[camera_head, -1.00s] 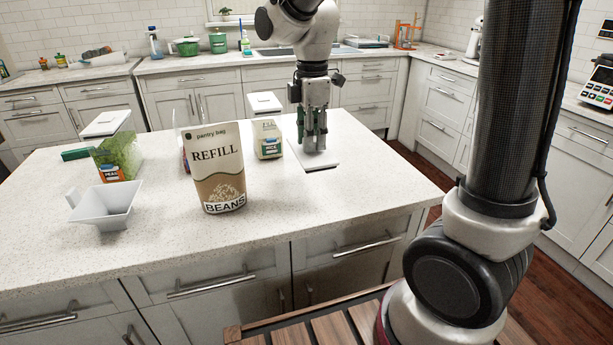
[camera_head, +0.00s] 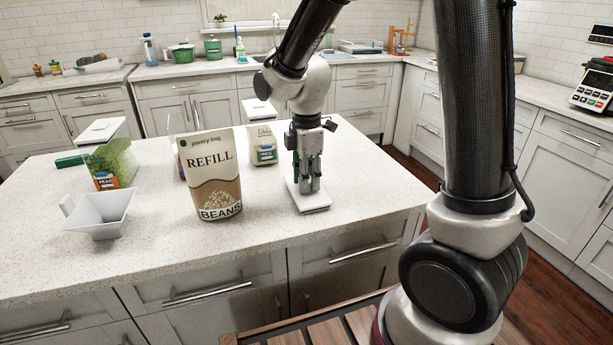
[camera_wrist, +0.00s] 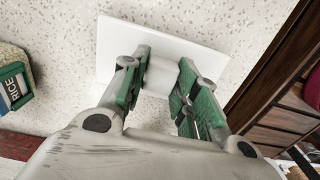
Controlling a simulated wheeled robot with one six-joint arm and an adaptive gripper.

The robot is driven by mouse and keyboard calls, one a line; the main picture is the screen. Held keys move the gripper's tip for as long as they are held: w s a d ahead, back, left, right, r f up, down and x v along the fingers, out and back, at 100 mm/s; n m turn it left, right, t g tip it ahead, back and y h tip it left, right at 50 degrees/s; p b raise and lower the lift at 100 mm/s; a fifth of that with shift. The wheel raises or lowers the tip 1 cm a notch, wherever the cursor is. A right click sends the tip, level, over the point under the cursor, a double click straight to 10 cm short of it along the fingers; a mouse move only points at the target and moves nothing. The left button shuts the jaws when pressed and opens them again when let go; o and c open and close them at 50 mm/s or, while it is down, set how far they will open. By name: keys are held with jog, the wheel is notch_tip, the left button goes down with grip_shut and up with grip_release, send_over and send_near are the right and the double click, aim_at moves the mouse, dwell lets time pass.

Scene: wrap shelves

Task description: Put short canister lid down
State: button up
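The short canister lid (camera_head: 318,206) is a flat white square plate with a raised knob (camera_wrist: 161,76) in its middle. My gripper (camera_head: 307,184) points down, with its green-padded fingers on both sides of the knob; it also shows in the wrist view (camera_wrist: 163,80). The fingers look closed on the knob. The lid lies level at the counter surface, near the front right of the island; I cannot tell whether it touches or hovers slightly. The canister labelled rice (camera_head: 264,146) stands behind and to the left of the lid.
A beans refill bag (camera_head: 211,175) stands left of the lid. A white scoop-shaped funnel (camera_head: 101,212) and a canister with green contents (camera_head: 112,163) are farther left. The island counter (camera_head: 375,185) is clear right of the lid, up to its edge.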

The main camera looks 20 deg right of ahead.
jog(key=o, duration=0.4)
jog(key=shift+c, duration=0.2)
jog(key=shift+r, duration=0.1)
notch_tip(320, 180, up, 12)
jog(key=s+d+r+m+t, duration=0.1)
jog(key=s+d+m+t, duration=0.1)
jog(key=s+d+m, duration=0.5)
jog(key=s+d+r+m+t, duration=0.2)
jog(key=s+d+m, duration=0.6)
jog(key=s+m, duration=0.3)
jog(key=shift+s+r, duration=0.25)
jog(key=shift+s, duration=0.25)
